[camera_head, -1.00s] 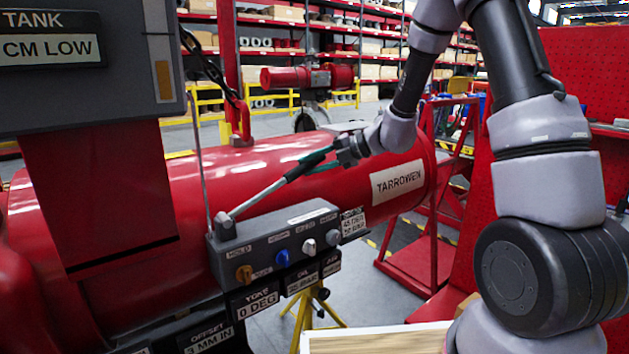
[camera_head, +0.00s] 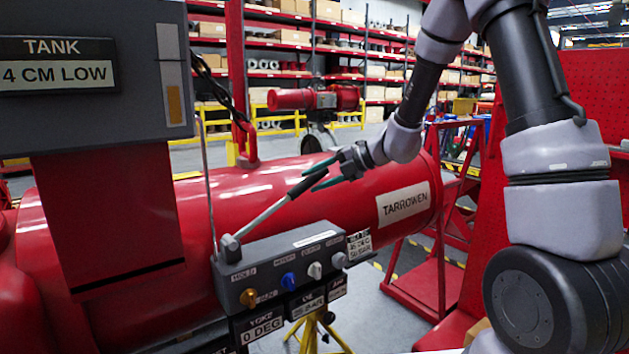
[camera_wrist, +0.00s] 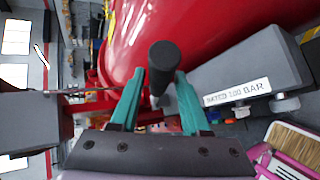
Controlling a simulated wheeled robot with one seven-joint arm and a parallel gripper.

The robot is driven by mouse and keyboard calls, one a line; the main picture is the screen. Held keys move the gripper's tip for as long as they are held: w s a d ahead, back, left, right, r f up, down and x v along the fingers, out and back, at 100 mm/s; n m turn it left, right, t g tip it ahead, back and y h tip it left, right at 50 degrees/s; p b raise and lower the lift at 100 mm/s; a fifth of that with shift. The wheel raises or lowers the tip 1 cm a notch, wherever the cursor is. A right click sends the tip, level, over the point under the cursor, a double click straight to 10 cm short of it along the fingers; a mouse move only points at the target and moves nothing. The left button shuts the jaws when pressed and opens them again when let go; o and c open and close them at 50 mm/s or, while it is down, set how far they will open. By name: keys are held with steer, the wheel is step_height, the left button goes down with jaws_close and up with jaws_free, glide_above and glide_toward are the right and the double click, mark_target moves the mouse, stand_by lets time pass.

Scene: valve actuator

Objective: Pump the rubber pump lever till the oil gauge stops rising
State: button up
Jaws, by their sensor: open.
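The pump lever (camera_head: 266,217) is a pale rod with a black rubber grip (camera_head: 308,185), slanting up and right from a pivot on the grey valve block. In the wrist view the grip (camera_wrist: 164,58) shows end-on as a black cylinder. My gripper (camera_head: 313,179) is open, its green fingers spread on either side of the grip. The wrist view shows my gripper (camera_wrist: 160,76) with a gap between finger and grip. The oil gauge (camera_head: 173,92) is a narrow sight glass with an amber column in its lower part. The tank display (camera_head: 55,62) reads "4 CM LOW".
The valve block (camera_head: 290,260) carries several coloured knobs, with label plates such as "0 DEG" below. The red cylinder marked TARROWEN (camera_head: 404,204) lies behind the lever. A thin upright rod (camera_head: 208,190) stands beside the pivot.

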steer(key=v, duration=1)
steer(key=shift+d, duration=0.2)
steer(key=shift+s, duration=0.1)
